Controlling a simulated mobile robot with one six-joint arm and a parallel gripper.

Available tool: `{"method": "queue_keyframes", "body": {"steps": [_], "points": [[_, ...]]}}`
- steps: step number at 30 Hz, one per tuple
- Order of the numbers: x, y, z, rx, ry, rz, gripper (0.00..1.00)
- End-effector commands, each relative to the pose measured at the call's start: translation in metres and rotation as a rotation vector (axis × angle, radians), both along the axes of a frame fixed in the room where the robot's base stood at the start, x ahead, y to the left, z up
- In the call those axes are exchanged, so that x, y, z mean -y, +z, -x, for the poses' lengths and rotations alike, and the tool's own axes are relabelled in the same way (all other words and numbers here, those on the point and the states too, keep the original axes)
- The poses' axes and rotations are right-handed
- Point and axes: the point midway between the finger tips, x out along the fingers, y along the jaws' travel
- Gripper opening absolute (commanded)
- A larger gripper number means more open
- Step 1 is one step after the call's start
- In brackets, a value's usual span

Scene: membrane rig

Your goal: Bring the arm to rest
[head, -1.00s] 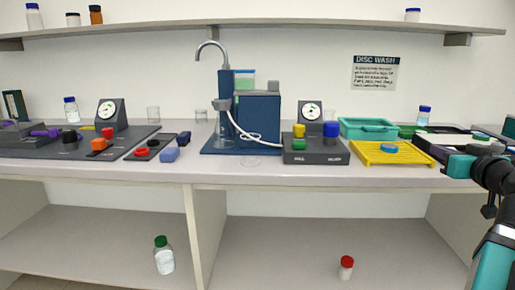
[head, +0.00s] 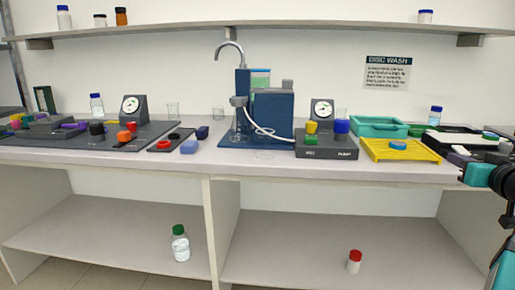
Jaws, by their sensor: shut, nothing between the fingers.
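My arm (head: 488,174), teal and black, shows at the right edge in the head view. Its bent joint overlaps the front right part of the bench. A lower teal link runs down out of the frame.
A grey control box (head: 327,148) and blue rig (head: 271,117) stand mid-bench. The front strip of bench (head: 330,172) is clear.

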Motion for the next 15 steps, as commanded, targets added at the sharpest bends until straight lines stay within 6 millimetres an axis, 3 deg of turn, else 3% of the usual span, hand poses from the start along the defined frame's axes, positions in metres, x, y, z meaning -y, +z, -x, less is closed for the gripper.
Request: {"method": "queue_keyframes", "body": {"steps": [8,15], "points": [[-0.005,-0.023,-0.016,-0.048,0.016,-0.040,0.00],[-0.014,-0.058,-0.036,-0.120,0.036,-0.093,0.00]]}}
